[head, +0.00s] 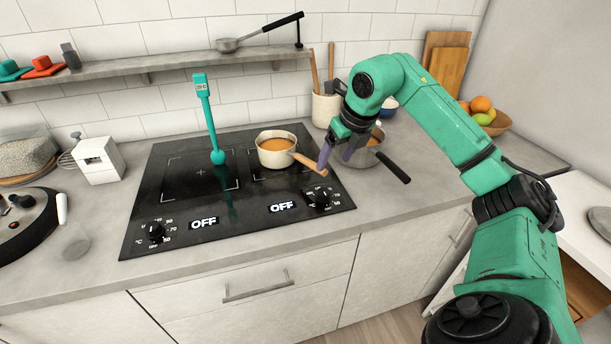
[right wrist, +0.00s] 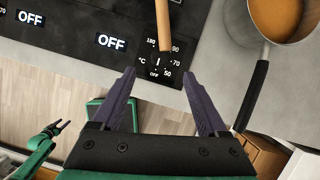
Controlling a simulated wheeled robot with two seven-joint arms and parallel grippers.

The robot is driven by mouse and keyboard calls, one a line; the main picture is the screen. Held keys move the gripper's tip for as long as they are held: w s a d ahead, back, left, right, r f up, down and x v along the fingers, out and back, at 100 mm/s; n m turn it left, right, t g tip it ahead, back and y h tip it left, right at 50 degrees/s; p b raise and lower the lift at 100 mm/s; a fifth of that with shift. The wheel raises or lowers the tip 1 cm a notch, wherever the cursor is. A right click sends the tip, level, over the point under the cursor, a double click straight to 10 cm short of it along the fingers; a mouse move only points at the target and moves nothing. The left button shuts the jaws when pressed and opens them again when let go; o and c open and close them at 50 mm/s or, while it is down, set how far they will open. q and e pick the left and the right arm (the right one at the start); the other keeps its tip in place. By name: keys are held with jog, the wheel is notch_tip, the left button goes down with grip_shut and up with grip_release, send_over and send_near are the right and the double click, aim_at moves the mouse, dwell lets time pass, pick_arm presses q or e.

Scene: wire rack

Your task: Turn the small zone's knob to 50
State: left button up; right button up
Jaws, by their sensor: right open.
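The hob's right-hand knob (head: 320,198) is black, on the front right of the black hob (head: 240,215), with a temperature scale around it. The display (head: 282,207) beside it reads OFF. In the right wrist view the knob (right wrist: 157,61) is ahead of my fingertips, between their lines, with 50 marked at its lower right. My right gripper (head: 335,160) is open and empty, above and behind the knob, apart from it; its two purple fingers also show in the right wrist view (right wrist: 159,76). My left gripper (right wrist: 55,128) appears small at lower left there; its jaw state is unclear.
A cream saucepan (head: 270,150) of orange liquid sits on the right zone, its wooden handle (right wrist: 163,22) reaching close to the knob. A steel pan (head: 360,155) stands right of the hob. The left knob (head: 156,233) also has an OFF display. A teal tool (head: 207,110) stands upright.

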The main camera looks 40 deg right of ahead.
jog(key=p, duration=0.1)
send_near(324, 191)
jog(key=x, duration=0.5)
jog(key=shift+f, duration=0.2)
jog(key=x, duration=0.3)
jog(key=shift+w+p, duration=0.1)
jog(key=shift+p, duration=0.3)
jog(key=shift+f, duration=0.2)
jog(key=shift+c, duration=0.6)
grip_shut()
pick_arm(q)
jog(key=s, duration=0.1)
jog(key=s+r, duration=0.1)
jog(key=s, duration=0.1)
jog(key=shift+s+r, duration=0.2)
jog(key=shift+r, duration=0.15)
